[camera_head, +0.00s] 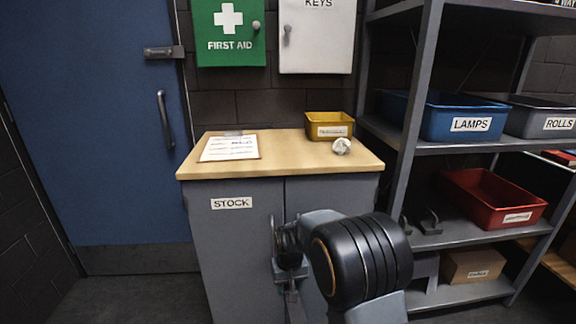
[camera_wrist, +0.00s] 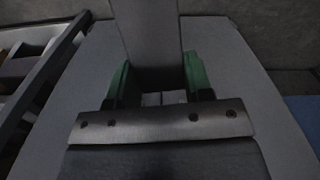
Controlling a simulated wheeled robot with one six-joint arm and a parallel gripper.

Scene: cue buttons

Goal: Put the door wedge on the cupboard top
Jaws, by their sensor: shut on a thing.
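The cupboard top (camera_head: 285,155) is a light wood board on a grey two-door cupboard labelled STOCK. My gripper (camera_head: 289,268) is in front of the cupboard doors, below the level of the top, partly hidden by my own wrist. In the wrist view my gripper (camera_wrist: 155,92) has its green fingers on both sides of a long grey piece, the door wedge (camera_wrist: 150,35), and is shut on it. The wedge reaches away beyond the fingertips. Its far end is cut off by the frame edge.
On the cupboard top are a paper sheet (camera_head: 230,148), a yellow bin (camera_head: 329,125) at the back right and a crumpled white ball (camera_head: 341,146). The front middle is clear. A shelf rack (camera_head: 412,115) stands close on the right, a blue door (camera_head: 90,120) on the left.

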